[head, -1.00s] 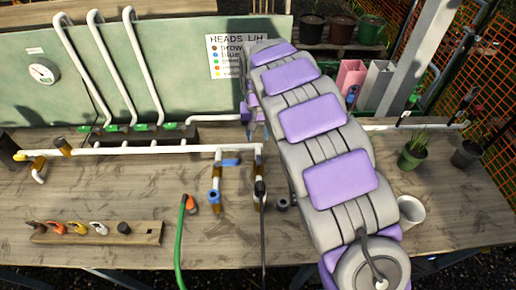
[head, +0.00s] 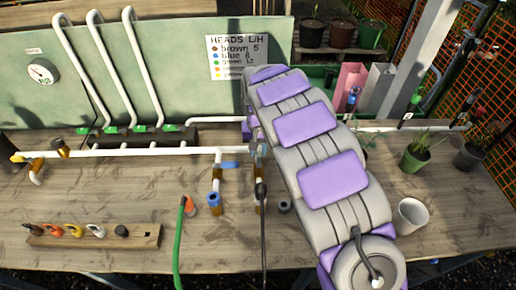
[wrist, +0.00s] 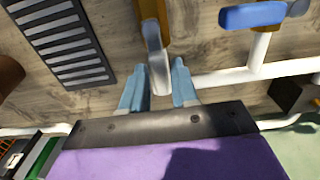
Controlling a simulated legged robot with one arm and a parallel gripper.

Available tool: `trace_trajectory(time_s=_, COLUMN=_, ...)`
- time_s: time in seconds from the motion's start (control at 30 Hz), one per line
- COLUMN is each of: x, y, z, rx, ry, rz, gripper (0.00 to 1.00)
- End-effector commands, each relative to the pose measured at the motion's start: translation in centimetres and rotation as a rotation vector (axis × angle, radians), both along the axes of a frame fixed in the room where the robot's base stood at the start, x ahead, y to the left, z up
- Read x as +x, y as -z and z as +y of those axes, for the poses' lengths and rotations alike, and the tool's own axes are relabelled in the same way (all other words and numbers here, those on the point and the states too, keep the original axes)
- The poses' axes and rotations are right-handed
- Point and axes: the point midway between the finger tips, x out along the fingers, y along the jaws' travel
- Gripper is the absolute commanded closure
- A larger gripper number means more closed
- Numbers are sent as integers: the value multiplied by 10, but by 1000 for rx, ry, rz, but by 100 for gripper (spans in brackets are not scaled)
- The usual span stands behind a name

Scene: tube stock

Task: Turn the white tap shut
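The white tap lever (wrist: 156,50) shows in the wrist view, pale grey-white on a brass-coloured body (wrist: 182,20). Its free end lies between the two light blue fingers of my gripper (wrist: 159,88). The gripper is open, with a gap visible on both sides of the lever; contact cannot be made out. In the head view my arm mostly hides the gripper, beside the right end of the white pipe (head: 180,150).
A blue-lever tap (head: 228,165) stands close by on the same pipe and also shows in the wrist view (wrist: 255,14). A black-ended hose (head: 262,195), a green hose (head: 180,230) and a wooden rack of hose heads (head: 148,236) lie nearer the front. A dark slatted grate (wrist: 62,40) is close by.

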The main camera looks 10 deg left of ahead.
Motion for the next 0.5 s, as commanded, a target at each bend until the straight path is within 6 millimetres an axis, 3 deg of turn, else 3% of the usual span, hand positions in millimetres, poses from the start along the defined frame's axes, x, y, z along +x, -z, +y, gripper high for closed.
trace_trajectory(time_s=0.3, x=0, y=0, z=0, rx=0, ry=0, rz=0, gripper=100)
trace_trajectory(time_s=0.5, x=0, y=0, z=1, rx=0, ry=0, rz=0, gripper=100)
